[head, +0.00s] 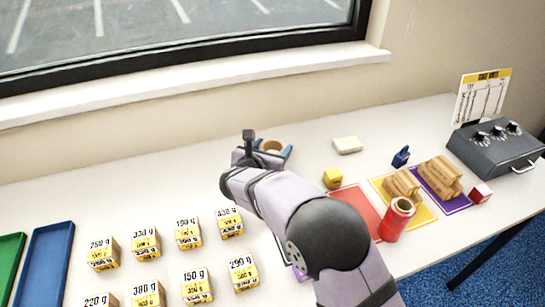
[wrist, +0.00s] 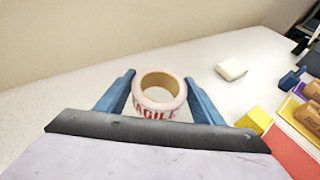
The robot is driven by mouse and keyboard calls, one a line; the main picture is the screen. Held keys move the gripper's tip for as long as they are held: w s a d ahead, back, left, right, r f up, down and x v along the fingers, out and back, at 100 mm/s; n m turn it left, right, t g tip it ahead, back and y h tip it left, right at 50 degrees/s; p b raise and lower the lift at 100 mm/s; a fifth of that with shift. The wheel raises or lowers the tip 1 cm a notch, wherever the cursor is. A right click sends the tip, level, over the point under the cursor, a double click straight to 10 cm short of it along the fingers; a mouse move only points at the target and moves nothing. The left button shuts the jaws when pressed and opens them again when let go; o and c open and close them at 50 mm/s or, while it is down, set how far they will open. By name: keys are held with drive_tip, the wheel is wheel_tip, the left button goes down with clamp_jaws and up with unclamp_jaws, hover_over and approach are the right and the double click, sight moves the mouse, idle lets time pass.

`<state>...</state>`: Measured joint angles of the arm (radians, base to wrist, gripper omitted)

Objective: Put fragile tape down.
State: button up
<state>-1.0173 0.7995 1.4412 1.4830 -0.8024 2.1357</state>
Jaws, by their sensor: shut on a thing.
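The fragile tape (wrist: 148,106) is a white roll with red lettering and a tan cardboard core. In the wrist view it sits between the two blue fingers of my gripper (wrist: 160,98), which is shut on it. In the head view the roll (head: 271,146) shows only in part behind my wrist, with my gripper (head: 272,150) around it near the back of the white table (head: 420,125). I cannot tell whether the roll touches the table.
A cream block (head: 347,145) and a yellow cube (head: 333,178) stand to the right. Several weight-labelled cartons (head: 188,233) stand at front left. The back left is clear.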

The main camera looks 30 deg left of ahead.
drive_tip(key=shift+f, duration=1.85)
drive_tip(key=shift+f, duration=0.25)
drive_tip(key=o, duration=1)
drive_tip(key=shift+o, duration=0.2)
drive_tip(key=shift+r, duration=0.2)
drive_tip(key=shift+r+p, duration=0.15)
drive_tip(key=shift+p, duration=0.2)
drive_tip(key=b+v, duration=0.3)
drive_tip(key=v, duration=0.9)
drive_tip(key=shift+d, duration=0.1)
